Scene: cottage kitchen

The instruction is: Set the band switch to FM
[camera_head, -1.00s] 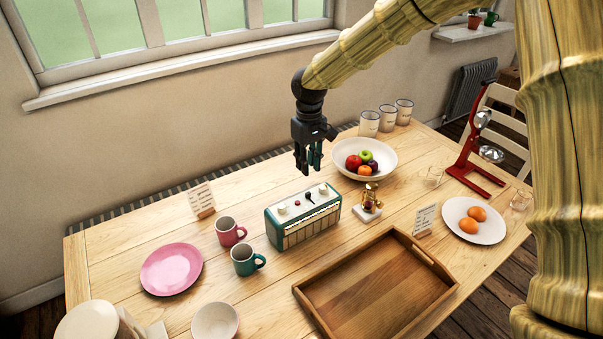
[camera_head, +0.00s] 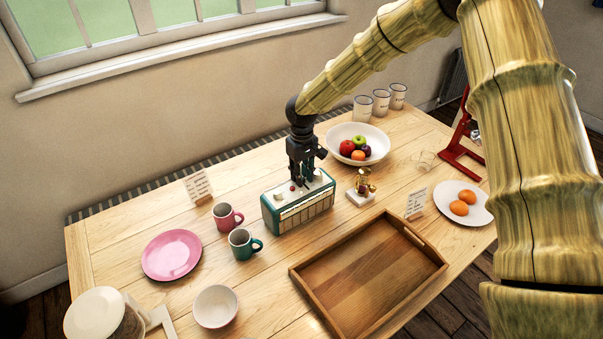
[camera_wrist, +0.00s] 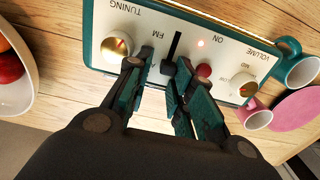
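The radio (camera_head: 300,212), teal with a cream top, stands mid-table in the head view. In the wrist view its panel (camera_wrist: 220,48) appears upside down, with an FM label beside the upper end of a dark slot (camera_wrist: 176,42). The black band switch (camera_wrist: 168,68) is at the slot's lower end, away from that label. My gripper (camera_head: 305,183) points down at the radio top. In the wrist view its fingers (camera_wrist: 164,62) are apart on either side of the switch; the right finger is very close to it, contact unclear. Any label at the lower end is hidden.
On the panel, a tuning knob (camera_wrist: 117,46), red button (camera_wrist: 204,71) and volume knob (camera_wrist: 243,84) sit near my fingers.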

